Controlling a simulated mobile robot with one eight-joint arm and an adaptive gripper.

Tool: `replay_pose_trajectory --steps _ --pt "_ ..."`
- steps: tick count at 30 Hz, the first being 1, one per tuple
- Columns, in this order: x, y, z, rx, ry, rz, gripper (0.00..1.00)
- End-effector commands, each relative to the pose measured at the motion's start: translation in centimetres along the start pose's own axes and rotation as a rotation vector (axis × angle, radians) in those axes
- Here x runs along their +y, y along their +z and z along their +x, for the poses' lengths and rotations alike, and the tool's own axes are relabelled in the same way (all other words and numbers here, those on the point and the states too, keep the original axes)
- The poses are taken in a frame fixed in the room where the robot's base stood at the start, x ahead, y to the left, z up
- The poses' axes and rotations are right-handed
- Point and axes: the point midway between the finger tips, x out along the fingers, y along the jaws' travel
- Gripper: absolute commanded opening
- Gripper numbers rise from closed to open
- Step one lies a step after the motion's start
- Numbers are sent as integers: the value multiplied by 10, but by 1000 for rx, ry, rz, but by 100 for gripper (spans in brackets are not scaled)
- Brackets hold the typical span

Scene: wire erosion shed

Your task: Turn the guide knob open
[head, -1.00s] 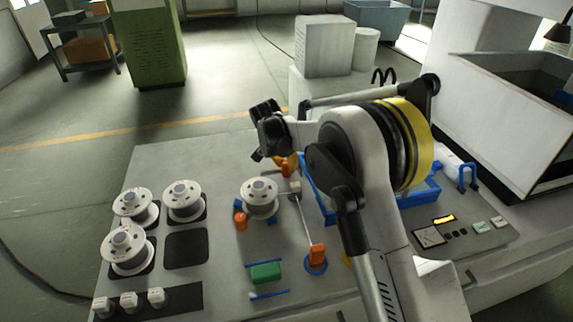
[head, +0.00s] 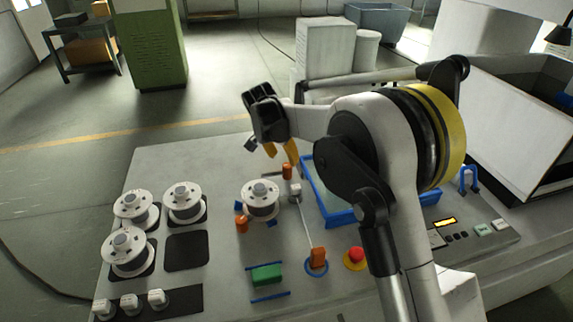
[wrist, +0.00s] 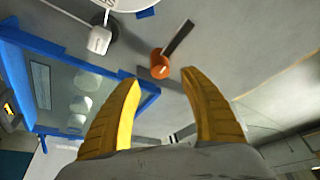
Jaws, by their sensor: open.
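An orange knob (head: 288,171) with a dark grey bar stands on the grey bench top near its far edge. It also shows in the wrist view (wrist: 160,66), ahead of and between my fingertips. My gripper (head: 280,154) is open and empty, its yellow fingers pointing down just behind and above this knob, with no contact that I can make out. In the wrist view the gripper (wrist: 162,78) has a clear gap between its fingers. Other orange parts are by the white spool (head: 241,224) and on a blue ring (head: 318,257); no label shows which is the guide knob.
A white block (head: 295,192) stands close to the knob, with a thin line running forward from it. A white spool (head: 260,199) is to its left and a blue-rimmed tray (head: 342,218) to its right. A red button (head: 356,254) stands near the front.

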Motion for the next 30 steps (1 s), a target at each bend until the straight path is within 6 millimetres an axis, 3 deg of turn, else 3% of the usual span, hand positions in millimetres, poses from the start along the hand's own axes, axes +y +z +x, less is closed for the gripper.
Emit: replay_pose_trajectory --steps 3,9,22,26,30 --pt "0 0 -26 0 0 -1 52" --pt "0 0 -51 0 1 0 52" --pt "4 -1 -58 0 -1 -2 52" --pt "30 -7 -75 -2 -18 -27 52" --pt "89 -12 -110 0 -63 -89 52"
